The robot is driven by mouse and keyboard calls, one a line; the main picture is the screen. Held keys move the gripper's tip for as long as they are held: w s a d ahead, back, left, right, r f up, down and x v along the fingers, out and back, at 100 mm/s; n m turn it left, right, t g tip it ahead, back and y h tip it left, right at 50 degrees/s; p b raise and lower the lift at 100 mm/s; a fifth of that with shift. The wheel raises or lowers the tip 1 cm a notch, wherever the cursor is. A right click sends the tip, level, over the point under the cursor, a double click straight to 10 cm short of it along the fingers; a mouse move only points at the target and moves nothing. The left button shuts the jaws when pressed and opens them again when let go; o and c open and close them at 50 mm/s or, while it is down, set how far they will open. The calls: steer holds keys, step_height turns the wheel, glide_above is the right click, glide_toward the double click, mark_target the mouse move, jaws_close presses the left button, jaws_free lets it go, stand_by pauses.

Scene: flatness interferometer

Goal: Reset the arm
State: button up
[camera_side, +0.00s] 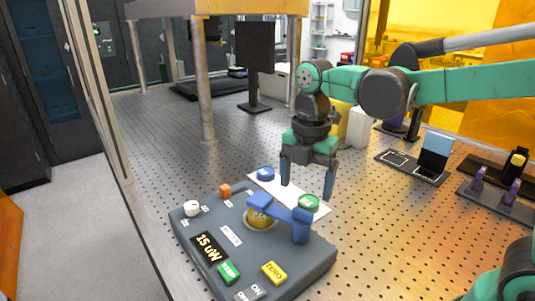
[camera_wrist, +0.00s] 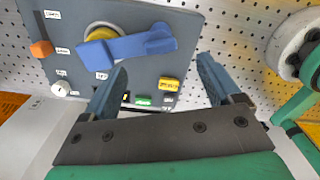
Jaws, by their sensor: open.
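My gripper (camera_side: 307,182) is open and empty. In the side view it hangs above the perforated metal table, over the far side of a grey control box (camera_side: 188,237). The box has a blue lever (camera_side: 280,213) across a yellow round part (camera_side: 260,222), a display reading "15 uW", and green, yellow and white buttons. In the wrist view my gripper's fingers (camera_wrist: 160,85) are spread apart, with the box (camera_wrist: 70,25) beyond them. The blue lever (camera_wrist: 140,45) shows there ahead of the left finger. I cannot tell touching from the wrist view.
A white sheet (camera_side: 262,186) lies behind the box with a blue round piece (camera_side: 266,174) and a green round piece (camera_side: 308,203). An orange knob (camera_side: 225,191) and white knob (camera_side: 192,208) are on the box. A stand with a light blue panel (camera_side: 437,143) is at the right.

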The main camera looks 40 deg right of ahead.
steer(key=m, duration=0.2)
steer(key=s+m+t, duration=0.1)
steer(key=m, duration=0.1)
steer(key=m+t, duration=0.1)
steer(key=shift+s+d+m, duration=0.2)
steer(key=shift+d+m, duration=0.2)
steer(key=m+t, duration=0.1)
steer(key=m, duration=0.4)
steer(key=s+d+m+t, duration=0.1)
steer(key=m+t, duration=0.1)
steer(key=m, duration=0.3)
steer(key=s+f+m+t, duration=0.1)
steer(key=m+t, duration=0.1)
steer(key=m, duration=0.4)
steer(key=shift+s+d+f, duration=0.1)
steer(key=shift+s+d, duration=0.1)
steer(key=shift+d, duration=0.1)
